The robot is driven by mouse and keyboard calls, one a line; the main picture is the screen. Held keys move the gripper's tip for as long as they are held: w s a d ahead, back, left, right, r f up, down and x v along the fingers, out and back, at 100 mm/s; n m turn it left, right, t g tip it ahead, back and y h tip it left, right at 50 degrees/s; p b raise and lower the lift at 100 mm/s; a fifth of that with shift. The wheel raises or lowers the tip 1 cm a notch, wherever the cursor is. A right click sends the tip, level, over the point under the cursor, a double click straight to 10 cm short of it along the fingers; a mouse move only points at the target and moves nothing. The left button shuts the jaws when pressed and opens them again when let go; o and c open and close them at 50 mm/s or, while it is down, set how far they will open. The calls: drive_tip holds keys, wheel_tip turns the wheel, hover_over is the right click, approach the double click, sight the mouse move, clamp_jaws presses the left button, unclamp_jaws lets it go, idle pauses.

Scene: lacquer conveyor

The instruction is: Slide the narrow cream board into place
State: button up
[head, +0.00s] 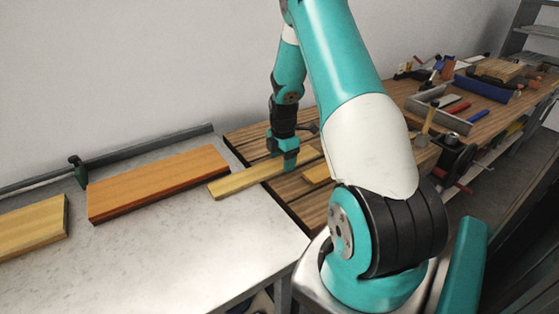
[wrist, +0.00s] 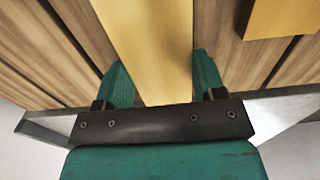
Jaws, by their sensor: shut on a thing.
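The narrow cream board (head: 243,181) is a long pale yellow strip. Its left end lies over the grey metal table, and the rest reaches right over the wooden slatted surface. My gripper (head: 285,161) is shut on it near its middle, with a green finger on each side of the board. In the wrist view the board (wrist: 150,45) runs away between the two fingers of my gripper (wrist: 152,85). Whether the board touches the surface below cannot be told. Part of its right end is hidden behind my arm in the head view.
An orange-brown board (head: 160,183) lies left of the cream board on the metal table (head: 190,255). A yellowish board (head: 32,228) lies farther left. Another pale piece (head: 317,175) lies on the slats (head: 295,190). Tools crowd the right bench.

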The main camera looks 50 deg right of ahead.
sight(319, 151)
drive_tip(key=shift+s+d, duration=0.75)
drive_tip(key=shift+d, duration=1.6)
drive_tip(key=shift+s+d, duration=0.8)
drive_tip(key=shift+d, duration=1.5)
drive_tip(key=shift+s+d, duration=0.75)
drive_tip(key=shift+d, duration=1.6)
drive_tip(key=shift+d, duration=0.1)
drive_tip(key=shift+s+d+b, duration=0.2)
drive_tip(key=shift+s+d, duration=0.35)
drive_tip(key=shift+d, duration=1.15)
drive_tip(key=shift+s+d+b, duration=0.2)
drive_tip(key=shift+s+d, duration=0.35)
drive_tip(key=shift+d, duration=1.1)
drive_tip(key=shift+s+d+b, duration=0.2)
drive_tip(key=shift+s+d, duration=0.35)
drive_tip(key=shift+d, duration=1.15)
drive_tip(key=o, duration=1.1)
wheel_tip(319, 151, up, 17)
drive_tip(key=shift+r+b, duration=0.2)
drive_tip(key=shift+b, duration=0.7)
